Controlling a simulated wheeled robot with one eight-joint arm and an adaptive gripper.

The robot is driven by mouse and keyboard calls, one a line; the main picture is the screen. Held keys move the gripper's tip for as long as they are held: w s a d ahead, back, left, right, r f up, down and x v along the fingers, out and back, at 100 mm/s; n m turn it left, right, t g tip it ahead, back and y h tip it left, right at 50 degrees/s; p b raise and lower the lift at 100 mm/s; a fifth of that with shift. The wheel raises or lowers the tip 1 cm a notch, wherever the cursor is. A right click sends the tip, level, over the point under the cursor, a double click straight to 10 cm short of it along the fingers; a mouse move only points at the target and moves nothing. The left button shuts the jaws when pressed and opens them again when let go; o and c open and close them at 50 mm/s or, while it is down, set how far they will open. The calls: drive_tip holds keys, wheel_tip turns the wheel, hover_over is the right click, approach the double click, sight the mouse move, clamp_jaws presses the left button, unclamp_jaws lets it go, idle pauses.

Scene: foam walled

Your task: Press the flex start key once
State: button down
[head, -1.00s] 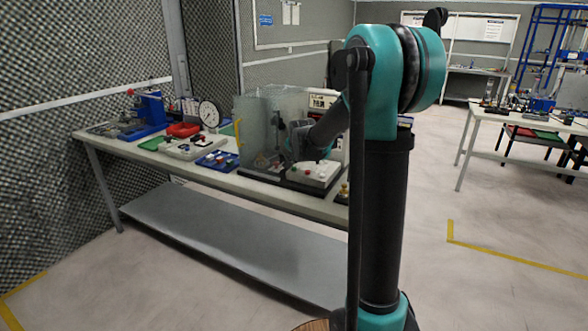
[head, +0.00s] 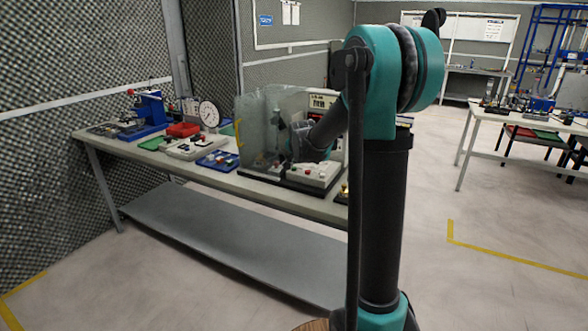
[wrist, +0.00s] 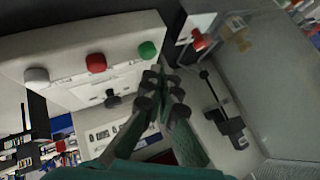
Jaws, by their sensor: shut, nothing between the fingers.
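In the wrist view a pale control box (wrist: 60,58) carries a grey button (wrist: 36,75), a red button (wrist: 96,62) and a green button (wrist: 147,49) in a row, with a black knob (wrist: 112,98) beside them. The labels are too blurred to read, so I cannot tell which one is the flex start key. My gripper (wrist: 160,76) is shut and empty, its tips close to the green button in the picture. I cannot tell whether they touch the box. In the head view the box (head: 318,175) sits on the bench below my wrist; my fingertips are hidden there.
A clear-walled enclosure (head: 252,130) stands beside the box, close to my wrist. Inside the machine area a red knob (wrist: 199,40) shows in the wrist view. A blue tray (head: 217,160), a dial gauge (head: 209,114) and other gear fill the bench (head: 250,187) to the left.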

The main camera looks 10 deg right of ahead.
drive_tip(key=shift+f, duration=0.1)
idle(0.5)
drive_tip(key=shift+f, duration=0.3)
